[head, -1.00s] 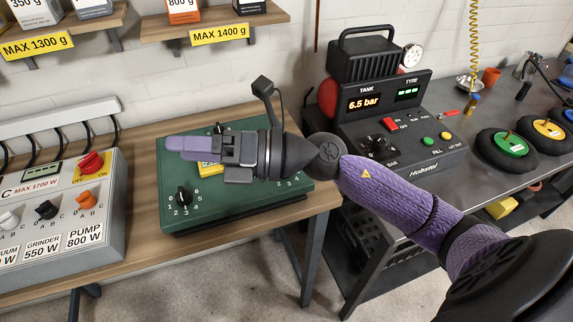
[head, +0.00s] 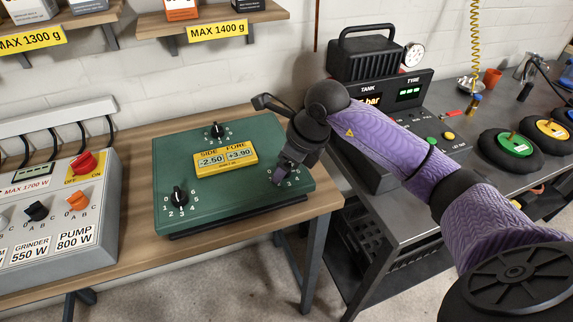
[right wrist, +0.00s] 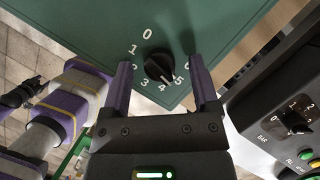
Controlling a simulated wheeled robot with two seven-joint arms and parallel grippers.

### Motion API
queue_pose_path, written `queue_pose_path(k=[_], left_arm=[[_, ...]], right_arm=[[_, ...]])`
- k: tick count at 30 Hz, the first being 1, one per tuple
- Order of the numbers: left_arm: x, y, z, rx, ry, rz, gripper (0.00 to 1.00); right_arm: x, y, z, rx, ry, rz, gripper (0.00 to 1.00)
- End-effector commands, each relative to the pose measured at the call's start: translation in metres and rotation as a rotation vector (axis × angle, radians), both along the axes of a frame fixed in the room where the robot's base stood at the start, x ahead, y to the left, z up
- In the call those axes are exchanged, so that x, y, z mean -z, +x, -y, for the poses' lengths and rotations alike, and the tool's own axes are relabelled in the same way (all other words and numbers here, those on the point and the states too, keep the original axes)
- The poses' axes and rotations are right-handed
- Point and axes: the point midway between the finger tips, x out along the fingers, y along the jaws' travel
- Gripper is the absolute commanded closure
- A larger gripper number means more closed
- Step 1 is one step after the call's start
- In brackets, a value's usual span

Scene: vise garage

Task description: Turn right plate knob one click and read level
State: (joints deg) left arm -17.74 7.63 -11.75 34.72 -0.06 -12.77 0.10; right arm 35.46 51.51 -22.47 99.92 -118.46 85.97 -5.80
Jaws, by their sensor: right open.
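The green plate (head: 225,203) lies on the wooden bench. Its yellow level display (head: 226,159) reads SIDE -2.50 and FORE +3.90. My right gripper (head: 279,182) points down over the plate's right corner and mostly hides the right knob in the head view. In the right wrist view the black right knob (right wrist: 159,67) sits between the open fingers of my right gripper (right wrist: 163,85), with a gap on both sides. Its pointer seems to face the 4 to 5 side of the scale.
The plate also carries a left knob (head: 179,195) and a back knob (head: 217,131). A grey switch box (head: 60,215) stands to the left. The black compressor unit (head: 365,60) and tyre wheels (head: 507,147) are on the metal table at right.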

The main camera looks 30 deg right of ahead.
Motion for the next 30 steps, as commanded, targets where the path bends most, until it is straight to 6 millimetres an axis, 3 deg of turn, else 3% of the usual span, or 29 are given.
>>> queue_pose_path(k=[5, 16, 30], left_arm=[[-0.0006, -0.0015, 0.0001, -0.001, 0.0, -0.002, 0.41], [-0.0006, -0.0015, 0.0063, -0.004, -0.01, 0.001, 0.41], [-0.0072, 0.0032, 0.0089, -0.005, -0.015, 0.011, 0.41]], right_arm=[[-0.0004, 0.0, -0.0001, 0.0, 0.0, 0.0, 0.23], [-0.0007, -0.0001, 0.0, 0.0, 0.001, 0.0, 0.99], [-0.0027, -0.0004, -0.0005, 0.094, 0.001, 0.001, 1.0]])
